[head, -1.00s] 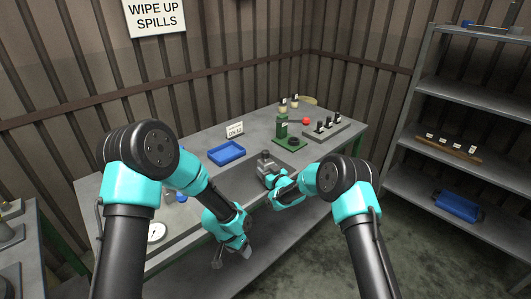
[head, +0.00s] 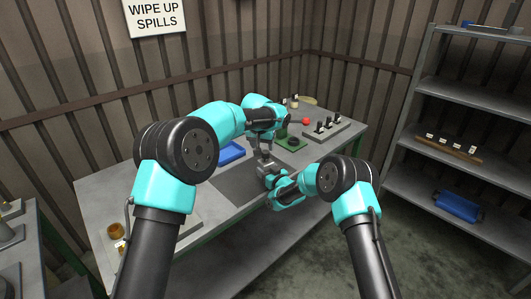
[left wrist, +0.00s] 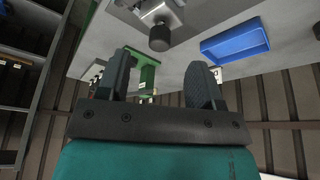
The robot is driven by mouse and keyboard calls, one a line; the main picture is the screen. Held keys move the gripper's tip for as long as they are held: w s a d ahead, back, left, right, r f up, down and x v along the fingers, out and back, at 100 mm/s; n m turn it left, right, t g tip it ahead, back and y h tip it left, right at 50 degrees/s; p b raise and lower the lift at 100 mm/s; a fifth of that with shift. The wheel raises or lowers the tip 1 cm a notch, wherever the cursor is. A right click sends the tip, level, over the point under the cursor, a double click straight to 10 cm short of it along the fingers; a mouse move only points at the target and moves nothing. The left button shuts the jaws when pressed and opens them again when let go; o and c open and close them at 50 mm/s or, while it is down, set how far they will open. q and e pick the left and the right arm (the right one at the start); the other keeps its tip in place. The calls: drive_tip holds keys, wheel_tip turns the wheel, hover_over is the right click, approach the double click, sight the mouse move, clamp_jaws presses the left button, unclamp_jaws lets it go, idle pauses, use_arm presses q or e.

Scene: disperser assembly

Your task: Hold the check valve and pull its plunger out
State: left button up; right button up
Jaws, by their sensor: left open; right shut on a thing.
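The check valve (head: 267,168) is a small grey metal body near the table's front edge in the head view. My right gripper (head: 271,180) is shut on it. In the left wrist view the grey valve body shows at the top, with a round dark knob, seemingly the plunger's end (left wrist: 159,38), pointing toward my left gripper. My left gripper (head: 261,148) is just above the valve in the head view, pointing down. Its two fingers (left wrist: 160,62) are apart and empty in the left wrist view, and the knob appears beyond the tips, not between them.
A blue tray (head: 231,152) lies left of the valve, partly behind my left arm. A green stand (head: 293,143) and a grey rack with dark-topped pieces (head: 326,128) are behind on the right. A brown cup (head: 115,231) stands at the table's left. A shelf (head: 437,161) stands to the right.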

sight(266, 152)
use_arm(q)
drive_tip(key=r, duration=0.1)
drive_tip(key=w+r, duration=0.1)
drive_tip(key=r, duration=0.1)
drive_tip(key=shift+w+d+r+n+t, duration=0.15)
drive_tip(key=shift+r+n+t, duration=0.15)
drive_tip(key=shift+n, duration=0.1)
drive_tip(key=shift+f, duration=0.15)
drive_tip(key=x, duration=1.1)
drive_tip(key=shift+w+f, duration=0.1)
drive_tip(key=shift+f, duration=0.3)
clamp_jaws()
